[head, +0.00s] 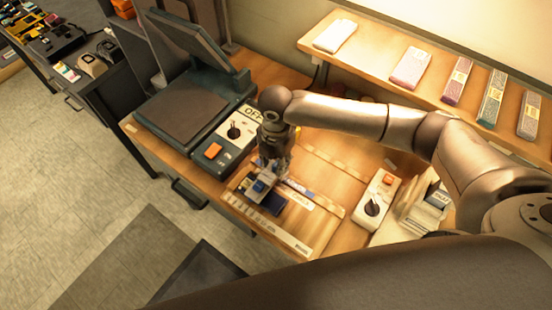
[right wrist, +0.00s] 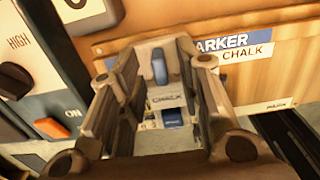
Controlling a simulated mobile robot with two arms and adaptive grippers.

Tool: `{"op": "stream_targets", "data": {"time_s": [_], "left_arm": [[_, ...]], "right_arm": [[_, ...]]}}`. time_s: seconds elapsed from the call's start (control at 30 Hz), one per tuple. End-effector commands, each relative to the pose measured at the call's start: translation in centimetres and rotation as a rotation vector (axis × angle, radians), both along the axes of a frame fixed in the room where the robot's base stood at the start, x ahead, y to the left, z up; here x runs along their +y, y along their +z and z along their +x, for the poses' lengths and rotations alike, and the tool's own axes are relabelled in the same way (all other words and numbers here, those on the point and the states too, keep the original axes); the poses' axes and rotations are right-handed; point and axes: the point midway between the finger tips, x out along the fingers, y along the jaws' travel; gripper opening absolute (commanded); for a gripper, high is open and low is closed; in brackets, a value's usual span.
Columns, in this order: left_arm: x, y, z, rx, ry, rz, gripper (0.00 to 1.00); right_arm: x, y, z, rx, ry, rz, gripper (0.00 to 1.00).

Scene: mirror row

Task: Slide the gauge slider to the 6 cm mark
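A wooden gauge board (head: 322,222) lies on the bench, with a pale scale strip (head: 268,228) along its near edge; its marks are too small to read. A small slider with a blue top (head: 260,186) sits at the board's left part, directly below my right gripper (head: 270,165). In the right wrist view my right gripper (right wrist: 160,100) has its fingers apart, with a blue piece (right wrist: 160,68) showing between them. I cannot tell whether the fingers touch it. The slider's exact reading is hidden. My left gripper is not in view.
A dark flat-topped device (head: 185,108) with a raised lid and an orange switch (head: 213,151) stands close left of the gripper. A white switch box (head: 376,193) stands to the right. A shelf (head: 375,55) with folded cloths runs behind. A dark blue block (head: 274,204) sits near the slider.

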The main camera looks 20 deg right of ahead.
Motion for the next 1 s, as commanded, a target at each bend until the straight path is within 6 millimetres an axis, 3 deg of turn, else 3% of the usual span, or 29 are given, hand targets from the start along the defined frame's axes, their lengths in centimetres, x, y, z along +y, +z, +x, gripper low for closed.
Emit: {"op": "stream_targets", "data": {"time_s": [0.17,0.6,0.77,1.0], "left_arm": [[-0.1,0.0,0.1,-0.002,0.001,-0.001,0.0],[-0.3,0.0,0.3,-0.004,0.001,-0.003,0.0],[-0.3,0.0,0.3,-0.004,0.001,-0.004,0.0],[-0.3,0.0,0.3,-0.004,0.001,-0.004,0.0]], "right_arm": [[0.0,2.1,0.1,-0.003,0.001,0.002,0.32],[0.0,10.6,0.2,-0.004,0.0,0.002,0.32],[0.0,11.7,0.1,-0.002,0.0,0.0,0.32],[0.0,11.9,0.1,-0.001,0.0,0.001,0.32]]}}
